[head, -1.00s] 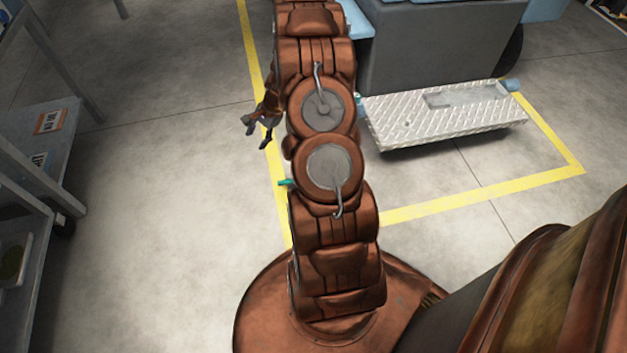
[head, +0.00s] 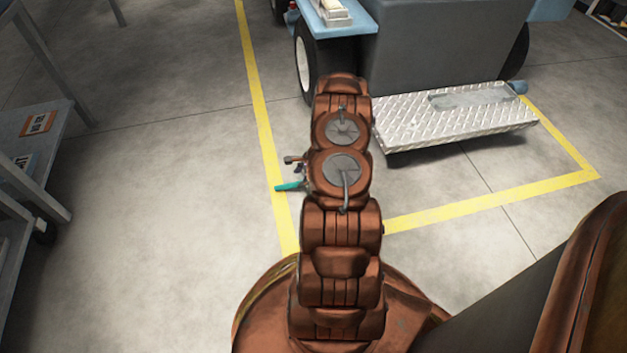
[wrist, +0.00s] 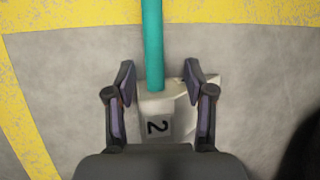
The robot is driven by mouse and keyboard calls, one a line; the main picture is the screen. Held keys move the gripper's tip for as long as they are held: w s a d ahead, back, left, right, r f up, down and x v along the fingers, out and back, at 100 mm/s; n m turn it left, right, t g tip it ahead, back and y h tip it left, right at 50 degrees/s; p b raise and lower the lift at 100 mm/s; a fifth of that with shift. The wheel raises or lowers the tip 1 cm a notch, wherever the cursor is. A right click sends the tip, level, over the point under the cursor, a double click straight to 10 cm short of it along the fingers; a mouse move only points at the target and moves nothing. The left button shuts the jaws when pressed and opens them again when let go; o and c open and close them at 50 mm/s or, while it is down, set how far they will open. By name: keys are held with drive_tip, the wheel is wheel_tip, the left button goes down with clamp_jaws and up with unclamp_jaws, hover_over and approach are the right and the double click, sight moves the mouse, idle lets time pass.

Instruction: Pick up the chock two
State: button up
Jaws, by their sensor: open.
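Chock two is a pale grey block (wrist: 163,92) marked with a dark "2", with a teal handle (wrist: 152,45) running up from it in the wrist view. It lies on the concrete floor. My gripper (wrist: 160,88) is open, with one finger on each side of the block. I cannot tell whether the fingers touch it. The gripper's palm hides the near part of the chock. In the head view only the teal handle end (head: 289,186) shows, left of my arm. My arm hides the rest of the chock and most of my gripper.
A vehicle with a black tyre (head: 312,66) and a diamond-plate step (head: 455,118) stands beyond and right of my arm. A yellow floor line (head: 262,120) runs past the chock. Grey shelving (head: 45,125) stands at left, with clear floor between.

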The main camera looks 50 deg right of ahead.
sight(297, 183)
drive_tip(key=b+x, duration=0.1)
drive_tip(key=x, duration=0.1)
drive_tip(key=b+x, duration=0.1)
drive_tip(key=x, duration=0.1)
drive_tip(key=shift+s+a+f+b, duration=0.1)
drive_tip(key=shift+s+a+b, duration=0.2)
drive_tip(key=shift+s+a, duration=0.05)
drive_tip(key=shift+w+a+f, duration=0.1)
drive_tip(key=shift+w+f, duration=0.3)
drive_tip(key=shift+f, duration=0.15)
clamp_jaws()
